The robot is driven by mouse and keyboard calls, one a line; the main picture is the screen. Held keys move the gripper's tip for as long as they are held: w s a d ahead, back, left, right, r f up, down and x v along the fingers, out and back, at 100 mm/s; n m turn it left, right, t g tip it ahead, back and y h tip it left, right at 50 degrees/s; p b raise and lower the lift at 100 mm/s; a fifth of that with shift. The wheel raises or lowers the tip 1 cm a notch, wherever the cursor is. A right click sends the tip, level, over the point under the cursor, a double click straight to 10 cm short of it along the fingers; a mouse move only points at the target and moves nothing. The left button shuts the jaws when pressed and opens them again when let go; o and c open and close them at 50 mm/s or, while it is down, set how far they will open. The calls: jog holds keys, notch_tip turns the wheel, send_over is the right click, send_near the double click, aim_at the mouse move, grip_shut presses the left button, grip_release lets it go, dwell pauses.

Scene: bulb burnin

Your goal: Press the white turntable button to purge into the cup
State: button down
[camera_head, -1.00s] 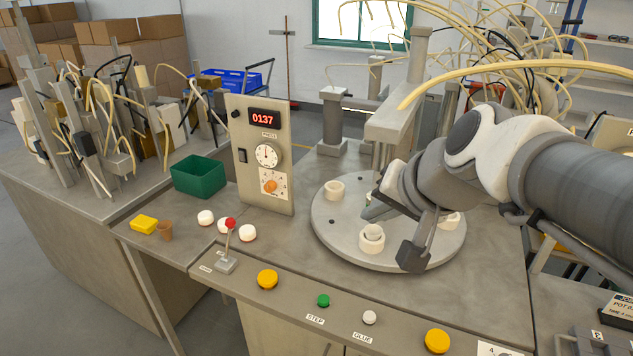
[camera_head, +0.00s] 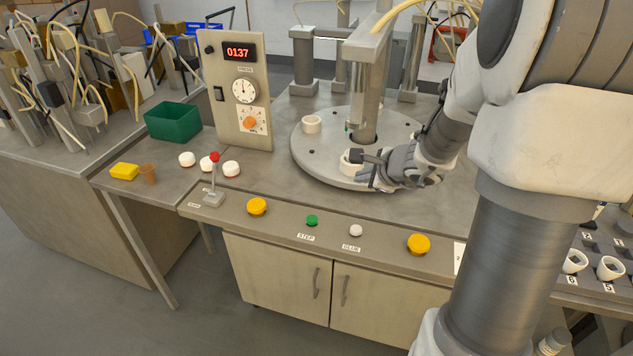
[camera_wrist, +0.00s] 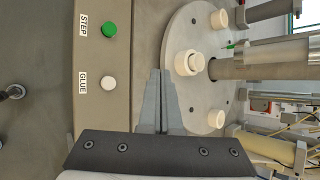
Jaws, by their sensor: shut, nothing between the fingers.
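The white button (camera_head: 356,230), labelled GLUE, sits on the sloped front strip of the table. It also shows in the wrist view (camera_wrist: 108,83), left of my gripper's fingers. My gripper (camera_wrist: 160,74) is shut and empty. In the head view my gripper (camera_head: 368,178) is over the front edge of the grey turntable (camera_head: 316,172), behind and apart from the white button. A small brown cup (camera_head: 148,175) stands upright at the table's left end, far from my gripper. Its inside is too small to make out.
A green STEP button (camera_head: 312,220) is left of the white one, with yellow buttons (camera_head: 257,206) (camera_head: 418,244) farther out. A red-knobbed lever (camera_head: 214,180) stands near the control panel (camera_head: 236,100).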

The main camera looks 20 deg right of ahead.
jog(key=m, duration=0.2)
send_over(360, 232)
notch_tip(360, 232, down, 4)
jog(key=shift+w+f, duration=0.1)
jog(key=shift+f, duration=0.05)
notch_tip(360, 232, down, 8)
jog(key=b, duration=0.6)
jog(key=shift+r+b, duration=0.25)
jog(key=shift+b, duration=0.15)
jog(key=shift+f+b, duration=0.65)
jog(key=shift+b, duration=0.2)
dwell(0.8)
jog(key=shift+f+b, duration=0.45)
jog(key=shift+b, duration=0.15)
